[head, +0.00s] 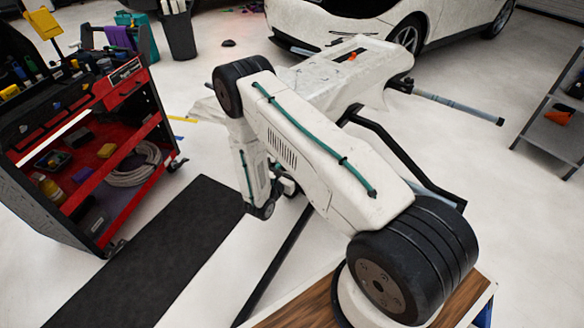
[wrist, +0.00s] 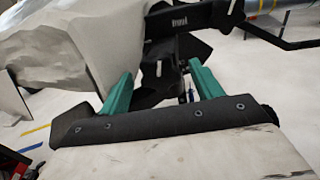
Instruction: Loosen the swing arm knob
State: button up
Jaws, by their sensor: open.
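My gripper (wrist: 160,82) is open in the wrist view, its two green fingers apart with nothing held between them. Just beyond the fingers is a black stand with a swing arm (wrist: 182,20) that carries pale lettering. Dark bracket parts and a thin dark post sit in the gap between the fingers. In the head view the stand's black bar (head: 405,155) runs behind my arm. My arm hides the fingers and the knob area there.
A white-covered panel (head: 330,85) lies on the stand, with a small orange item (head: 352,57) on it. A red tool cart (head: 128,195) stands left, a white car (head: 350,22) behind, a grey shelf (head: 555,125) right. A black mat (head: 155,255) lies on open floor.

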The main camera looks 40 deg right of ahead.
jog(key=c, duration=1)
jog(key=shift+o, duration=0.2)
jog(key=shift+r+n+y, duration=0.1)
jog(key=shift+n+y, duration=0.2)
jog(key=shift+n, duration=2.6)
jog(key=shift+g, duration=0.3)
jog(key=o, duration=1)
jog(key=shift+c, duration=0.2)
